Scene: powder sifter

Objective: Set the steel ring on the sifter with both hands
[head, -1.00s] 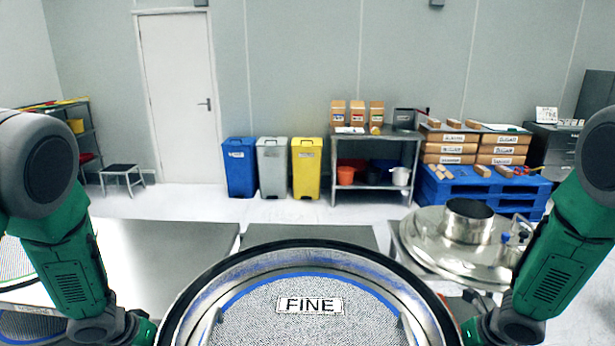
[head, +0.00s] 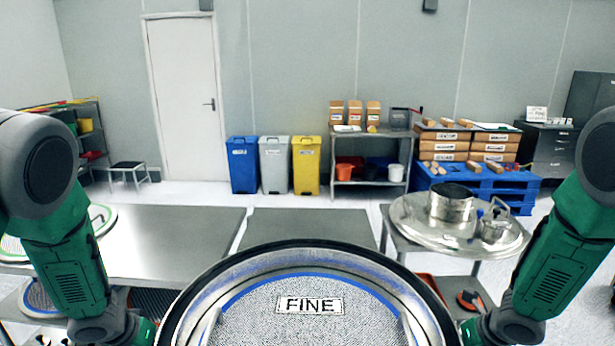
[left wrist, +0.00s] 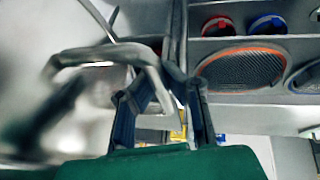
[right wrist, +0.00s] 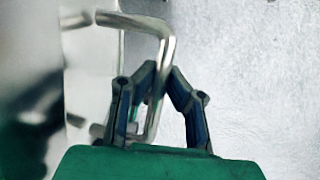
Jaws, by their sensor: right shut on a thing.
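The steel ring (head: 372,285) fills the bottom middle of the head view, level, with a blue inner band, a mesh face and a FINE label (head: 310,306). Its lower part is cut off by the frame. My left gripper (left wrist: 160,82) is closed around a bent steel handle (left wrist: 105,53) at the ring's left side. My right gripper (right wrist: 160,82) is shut on the other bent handle (right wrist: 150,25) at the right side. In the head view both gripper tips are hidden. I cannot make out the sifter body in any view.
A side table at right carries a round steel lid (head: 420,222) with a neck. A grey bench (head: 180,235) is at left and another bench (head: 310,226) lies ahead. Blue, grey and yellow bins (head: 306,165), a shelf and a blue pallet (head: 470,185) stand behind. Floor shows between.

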